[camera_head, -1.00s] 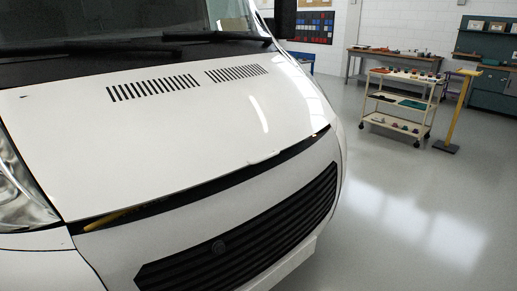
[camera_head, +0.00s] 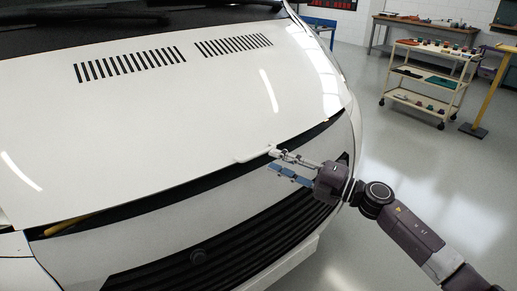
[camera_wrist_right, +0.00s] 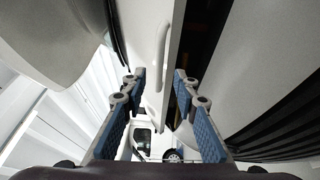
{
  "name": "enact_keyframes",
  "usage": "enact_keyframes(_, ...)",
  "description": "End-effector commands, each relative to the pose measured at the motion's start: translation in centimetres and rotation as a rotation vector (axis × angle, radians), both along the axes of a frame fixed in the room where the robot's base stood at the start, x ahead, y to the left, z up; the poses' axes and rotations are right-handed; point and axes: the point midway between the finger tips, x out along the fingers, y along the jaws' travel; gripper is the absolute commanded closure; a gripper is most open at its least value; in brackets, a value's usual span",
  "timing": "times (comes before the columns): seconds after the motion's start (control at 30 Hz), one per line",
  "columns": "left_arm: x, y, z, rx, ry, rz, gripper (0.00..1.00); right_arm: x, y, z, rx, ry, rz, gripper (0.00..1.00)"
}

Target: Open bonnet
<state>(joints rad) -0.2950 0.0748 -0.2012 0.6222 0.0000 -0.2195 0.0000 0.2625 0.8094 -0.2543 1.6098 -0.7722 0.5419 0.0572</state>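The white bonnet (camera_head: 150,115) of the motorhome spans the left and middle of the head view. Its front edge lies just above a dark gap over the white front panel and black grille (camera_head: 215,245). A small white lip or tab (camera_head: 250,153) shows at the middle of that edge. My right gripper (camera_head: 272,160) is at the gap beside this tab; contact cannot be told. In the right wrist view its two blue-padded fingers (camera_wrist_right: 160,76) stand apart, with a white bar-like tab (camera_wrist_right: 164,55) beyond and between them. My left gripper is not in view.
A yellow part (camera_head: 65,226) shows in the gap at the left. A trolley (camera_head: 410,103) with small items, a workbench (camera_head: 425,22) and a yellow post (camera_head: 490,95) stand at the back right. The grey floor (camera_head: 385,165) right of the motorhome is clear.

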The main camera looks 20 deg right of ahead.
Motion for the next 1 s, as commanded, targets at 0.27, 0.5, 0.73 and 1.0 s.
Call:
enact_keyframes(0.27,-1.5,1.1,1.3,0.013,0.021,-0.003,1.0,3.5,3.0,0.7,0.006,0.0,-0.003,0.73)
enact_keyframes(0.5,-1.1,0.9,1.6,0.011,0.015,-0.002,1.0,4.8,4.3,0.5,0.005,0.001,-0.004,0.73)
enact_keyframes(0.73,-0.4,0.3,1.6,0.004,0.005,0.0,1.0,4.9,4.3,0.5,0.004,0.002,-0.004,0.73)
enact_keyframes(1.0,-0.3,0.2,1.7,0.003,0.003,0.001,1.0,4.9,4.3,0.5,0.005,0.001,-0.005,0.99)
